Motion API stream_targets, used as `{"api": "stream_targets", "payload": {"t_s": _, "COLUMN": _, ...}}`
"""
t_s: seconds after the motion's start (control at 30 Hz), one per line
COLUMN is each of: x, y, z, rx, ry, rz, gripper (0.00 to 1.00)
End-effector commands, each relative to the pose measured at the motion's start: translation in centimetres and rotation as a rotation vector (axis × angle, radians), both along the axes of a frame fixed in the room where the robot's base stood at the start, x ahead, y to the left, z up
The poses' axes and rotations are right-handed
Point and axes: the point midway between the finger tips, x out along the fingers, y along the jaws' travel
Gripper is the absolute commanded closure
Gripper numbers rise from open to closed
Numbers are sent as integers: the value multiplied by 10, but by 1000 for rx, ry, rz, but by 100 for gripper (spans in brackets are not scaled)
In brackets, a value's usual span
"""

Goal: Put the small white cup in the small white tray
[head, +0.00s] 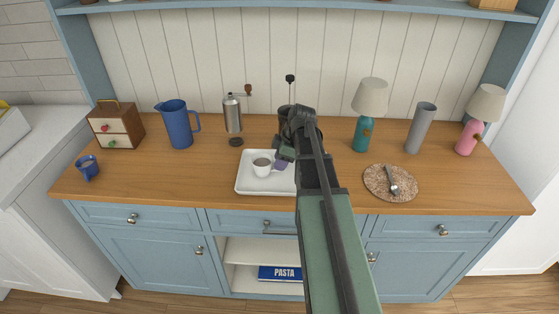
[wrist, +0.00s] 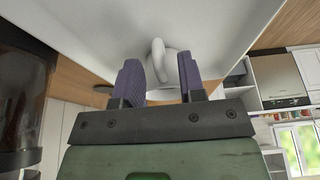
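The small white cup (head: 262,167) stands upright on the small white tray (head: 246,184), in its middle-left part, with dark contents showing inside. My gripper (head: 282,162) is low over the tray, just right of the cup, with purple fingers. In the wrist view the fingers (wrist: 160,78) are spread apart. The cup's handle (wrist: 158,60) shows between them with clear gaps on both sides, and the cup body is partly hidden behind the fingers. The tray (wrist: 215,22) fills the top of the wrist view. My arm hides the tray's right part in the head view.
A dark coffee press (head: 284,118) stands behind my gripper, partly hidden; a metal grinder (head: 232,114) and blue jug (head: 179,126) are left of it. A teal lamp (head: 363,134), grey vase (head: 420,128) and cork mat (head: 376,190) with a utensil are right.

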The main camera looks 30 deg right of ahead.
Motion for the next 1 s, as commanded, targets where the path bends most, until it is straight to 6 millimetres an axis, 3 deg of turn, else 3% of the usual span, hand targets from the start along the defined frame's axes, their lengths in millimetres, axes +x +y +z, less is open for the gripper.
{"api": "stream_targets", "payload": {"t_s": 0.03, "x": -2, "y": -3, "z": 19, "rx": 0, "ry": 0, "rz": -1, "gripper": 63}}
{"api": "stream_targets", "payload": {"t_s": 0.33, "x": -17, "y": -24, "z": 94, "rx": 0, "ry": 0, "rz": -3, "gripper": 63}}
{"api": "stream_targets", "payload": {"t_s": 0.47, "x": -21, "y": -30, "z": 106, "rx": 0, "ry": 0, "rz": -1, "gripper": 63}}
{"api": "stream_targets", "payload": {"t_s": 0.63, "x": -23, "y": -22, "z": 103, "rx": 0, "ry": 12, "rz": -16, "gripper": 63}}
{"api": "stream_targets", "payload": {"t_s": 0.67, "x": -24, "y": -12, "z": 102, "rx": 0, "ry": 27, "rz": -34, "gripper": 63}}
{"api": "stream_targets", "payload": {"t_s": 0.77, "x": -36, "y": 50, "z": 99, "rx": -13, "ry": 127, "rz": -176, "gripper": 63}}
{"api": "stream_targets", "payload": {"t_s": 0.9, "x": -77, "y": 159, "z": 94, "rx": -87, "ry": 279, "rz": -525, "gripper": 63}}
{"api": "stream_targets", "payload": {"t_s": 1.0, "x": -108, "y": 209, "z": 92, "rx": -141, "ry": 319, "rz": -759, "gripper": 63}}
